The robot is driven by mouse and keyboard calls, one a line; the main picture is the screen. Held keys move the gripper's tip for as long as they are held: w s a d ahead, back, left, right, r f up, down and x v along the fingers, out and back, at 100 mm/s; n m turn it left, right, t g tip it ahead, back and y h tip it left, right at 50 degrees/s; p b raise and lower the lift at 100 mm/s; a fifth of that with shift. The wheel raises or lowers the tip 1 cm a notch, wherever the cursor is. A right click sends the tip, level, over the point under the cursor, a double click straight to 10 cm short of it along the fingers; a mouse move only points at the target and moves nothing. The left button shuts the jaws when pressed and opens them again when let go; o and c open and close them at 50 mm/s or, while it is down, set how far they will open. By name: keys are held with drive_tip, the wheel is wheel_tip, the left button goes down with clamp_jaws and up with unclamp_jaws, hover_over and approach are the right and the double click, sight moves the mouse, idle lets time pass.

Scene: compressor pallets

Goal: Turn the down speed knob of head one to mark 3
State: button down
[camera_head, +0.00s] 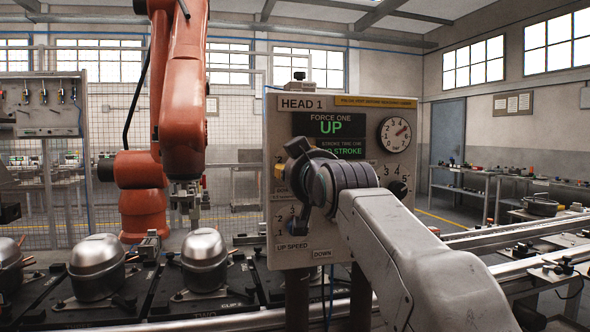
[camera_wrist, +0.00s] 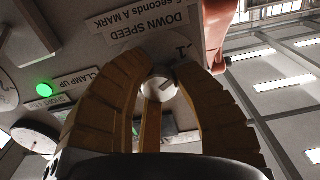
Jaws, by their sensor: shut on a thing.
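The head one panel (camera_head: 365,118) stands upright before me, with a screen reading UP. In the wrist view, my gripper (camera_wrist: 159,78) has its yellow-brown fingers closed around a pale round knob (camera_wrist: 160,88). The upside-down DOWN SPEED label (camera_wrist: 147,36) is right beside this knob. A mark 1 shows on the dial by the fingertips; the other marks are hidden, and I cannot read the knob's setting. In the head view, my wrist and arm cover the knob. The UP SPEED label (camera_head: 292,247) shows at the panel's lower left.
Another black knob (camera_head: 398,188) is on the panel's right, under a round gauge (camera_head: 394,134). A green lamp (camera_wrist: 44,90) by CLAMP UP is near my fingers. Metal compressors (camera_head: 204,260) sit on pallets at left. An orange robot arm (camera_head: 182,110) stands behind them.

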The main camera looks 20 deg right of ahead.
drive_tip(key=shift+m, duration=0.3)
drive_tip(key=m, duration=0.5)
drive_tip(key=shift+m+p, duration=0.3)
drive_tip(key=m, duration=0.6)
drive_tip(key=shift+f, duration=0.1)
drive_tip(key=m, duration=0.5)
drive_tip(key=shift+m+p, duration=0.3)
drive_tip(key=shift+p, duration=0.1)
drive_tip(key=m, duration=0.5)
drive_tip(key=shift+m, duration=0.4)
drive_tip(key=c, duration=0.9)
unclamp_jaws()
drive_tip(key=shift+r, duration=0.2)
